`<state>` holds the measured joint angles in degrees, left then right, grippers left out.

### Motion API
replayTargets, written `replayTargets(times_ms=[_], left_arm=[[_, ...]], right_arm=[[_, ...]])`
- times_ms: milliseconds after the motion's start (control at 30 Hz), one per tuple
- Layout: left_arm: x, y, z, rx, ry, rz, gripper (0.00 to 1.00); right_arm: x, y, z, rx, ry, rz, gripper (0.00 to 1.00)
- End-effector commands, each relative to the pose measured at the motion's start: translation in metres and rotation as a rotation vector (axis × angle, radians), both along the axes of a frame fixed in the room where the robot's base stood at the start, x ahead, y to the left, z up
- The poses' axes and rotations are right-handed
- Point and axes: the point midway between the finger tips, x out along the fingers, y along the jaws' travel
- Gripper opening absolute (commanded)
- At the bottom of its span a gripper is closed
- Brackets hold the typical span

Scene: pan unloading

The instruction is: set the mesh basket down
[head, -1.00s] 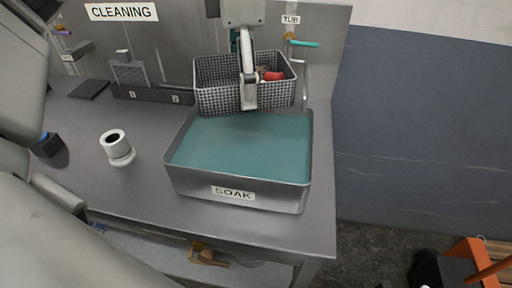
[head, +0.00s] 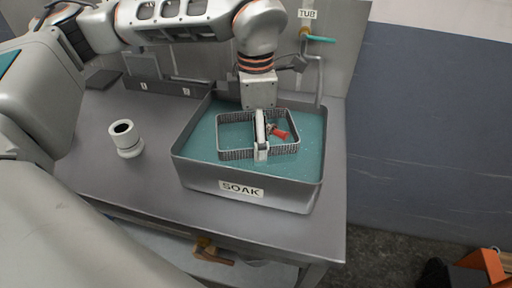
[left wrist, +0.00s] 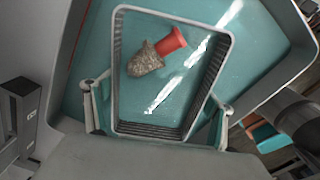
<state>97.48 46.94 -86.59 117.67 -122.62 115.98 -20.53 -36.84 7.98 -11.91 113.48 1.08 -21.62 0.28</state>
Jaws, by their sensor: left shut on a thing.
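The grey mesh basket (head: 238,154) is inside the grey tub labelled SOAK (head: 205,176), partly sunk in the teal liquid (head: 204,140). Its rim stands above the liquid and looks about level. Whether its base touches the tub floor is hidden. My left gripper (head: 261,135) comes down from above and is shut on the basket. In the left wrist view, the basket (left wrist: 150,131) lies between the gripper's two fingers (left wrist: 156,116). A red piece with a rough grey-brown part (left wrist: 160,53) lies in the basket. My right gripper is not in view.
A white cylinder with a dark top (head: 126,140) stands on the grey bench (head: 130,182) left of the tub. A tap with a teal lever (head: 320,39) is at the back right. The bench's front edge is close to the tub.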

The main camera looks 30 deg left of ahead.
Motion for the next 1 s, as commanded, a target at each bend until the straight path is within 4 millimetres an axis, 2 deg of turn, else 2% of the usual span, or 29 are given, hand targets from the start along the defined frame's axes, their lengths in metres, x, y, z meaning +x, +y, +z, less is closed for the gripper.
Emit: replayTargets(times_ms=[200,300,667,700,733,1000], left_arm=[[-0.001,0.000,-0.031,0.001,0.006,0.000,0.59],[-0.001,0.000,-0.040,0.000,0.003,-0.001,0.59],[0.000,0.000,-0.043,0.000,0.001,-0.001,0.59],[-0.001,0.000,-0.043,0.000,0.001,-0.001,0.91],[-0.001,0.000,-0.043,0.000,0.001,-0.001,0.98],[0.000,0.000,-0.042,0.000,0.001,-0.001,1.00]], right_arm=[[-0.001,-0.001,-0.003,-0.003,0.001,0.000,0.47],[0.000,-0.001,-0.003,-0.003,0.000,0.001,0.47],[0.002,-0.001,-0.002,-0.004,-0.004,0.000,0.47],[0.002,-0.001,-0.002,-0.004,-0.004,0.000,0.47],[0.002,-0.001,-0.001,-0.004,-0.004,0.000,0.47],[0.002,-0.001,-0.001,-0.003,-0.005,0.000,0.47]])
